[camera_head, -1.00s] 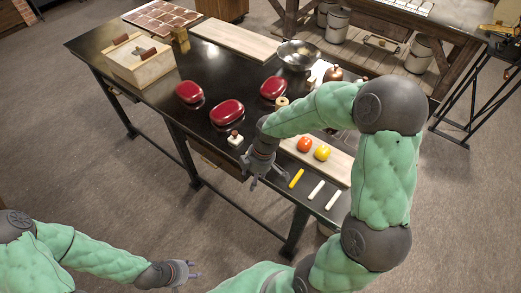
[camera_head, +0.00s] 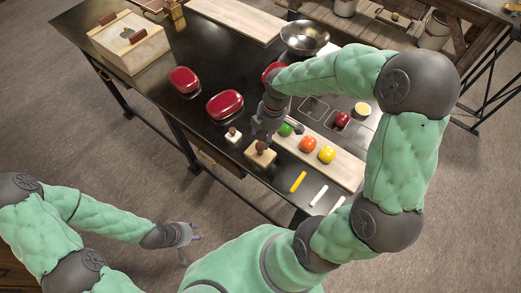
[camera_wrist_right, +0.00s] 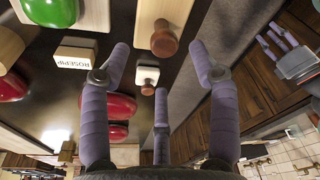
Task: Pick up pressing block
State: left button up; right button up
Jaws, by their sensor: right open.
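A light wooden block with a round brown knob (camera_head: 259,156) stands near the table's front edge. In the right wrist view the wooden block (camera_wrist_right: 160,13) shows just beyond the fingers, knob toward the camera. A smaller white block with a brown knob (camera_head: 233,136) stands to its left; it also shows in the wrist view (camera_wrist_right: 147,75). I cannot tell for certain which is the pressing block. My right gripper (camera_head: 267,137) is open and empty, close above and behind the wooden block. My left gripper (camera_head: 189,238) is open and empty, away from the table.
Red lidded containers (camera_head: 225,106) stand left of my right gripper. A pale board (camera_head: 347,173) holds green, orange and yellow balls. Yellow and white sticks (camera_head: 298,182) lie in front. A metal bowl (camera_head: 304,38) and wooden box (camera_head: 130,42) stand farther back.

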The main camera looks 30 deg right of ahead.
aim_at(261, 145)
notch_tip(261, 145, down, 2)
jog(key=shift+w+a+f, duration=0.1)
jog(key=shift+a+f, duration=0.05)
jog(key=f, duration=0.2)
jog(key=a+f+b, duration=0.1)
jog(key=f, duration=0.1)
jog(key=shift+w+a, duration=0.1)
jog(key=shift+a, duration=0.05)
jog(key=shift+f, duration=0.45)
grip_shut()
